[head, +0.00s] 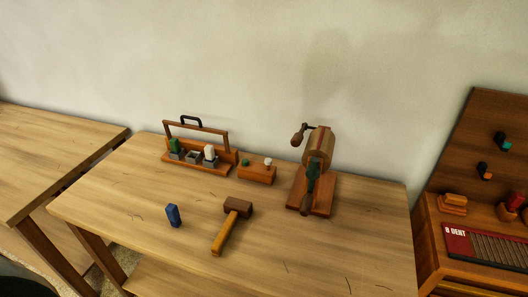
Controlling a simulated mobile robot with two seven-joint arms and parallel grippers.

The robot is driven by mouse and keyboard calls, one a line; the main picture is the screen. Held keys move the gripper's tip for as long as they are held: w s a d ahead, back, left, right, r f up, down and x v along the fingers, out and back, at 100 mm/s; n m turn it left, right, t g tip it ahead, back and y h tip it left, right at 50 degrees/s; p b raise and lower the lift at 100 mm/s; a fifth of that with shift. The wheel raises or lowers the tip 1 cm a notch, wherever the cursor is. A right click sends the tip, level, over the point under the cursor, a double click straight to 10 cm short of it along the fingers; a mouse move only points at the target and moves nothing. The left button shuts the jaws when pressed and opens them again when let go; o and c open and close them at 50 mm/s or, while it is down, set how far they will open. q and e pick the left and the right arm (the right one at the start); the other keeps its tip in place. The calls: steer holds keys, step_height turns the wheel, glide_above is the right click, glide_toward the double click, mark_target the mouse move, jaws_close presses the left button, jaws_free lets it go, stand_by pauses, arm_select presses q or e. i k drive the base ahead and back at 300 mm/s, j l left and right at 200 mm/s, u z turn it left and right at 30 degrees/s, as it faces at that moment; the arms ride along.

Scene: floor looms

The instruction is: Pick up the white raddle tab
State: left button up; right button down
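A white upright block (210,152) stands in the right part of a wooden caddy (190,165) at the back left of the table. A smaller white knob (268,161) tops a low wooden block (256,174) just right of the caddy. I cannot tell for certain which of these two white pieces is the raddle tab. A green piece (175,145) stands in the caddy's left part, and a green knob (245,162) sits on the low block. Neither of my grippers is in view.
A blue block (173,215) and a mallet (227,232) lie on the front of the table (310,250). A cranked wooden drum (318,148) on a base stands right of the low block. The caddy has a raised handle (191,120). A rack (480,205) stands at right.

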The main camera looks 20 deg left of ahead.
mark_target(209, 150)
steer(key=j+z, duration=0.35)
steer(key=k+j+z, duration=0.1)
steer(key=j+z, duration=0.15)
steer(key=z, duration=0.15)
steer(key=k+j+z, duration=0.1)
steer(key=j+z, duration=0.25)
steer(key=k+j+z, duration=0.15)
steer(key=j, duration=0.3)
steer(key=k+j+z, duration=0.15)
steer(key=k+j, duration=0.25)
steer(key=i+j, duration=0.15)
steer(key=j, duration=0.15)
steer(key=i+j, duration=0.1)
steer(key=j, duration=0.25)
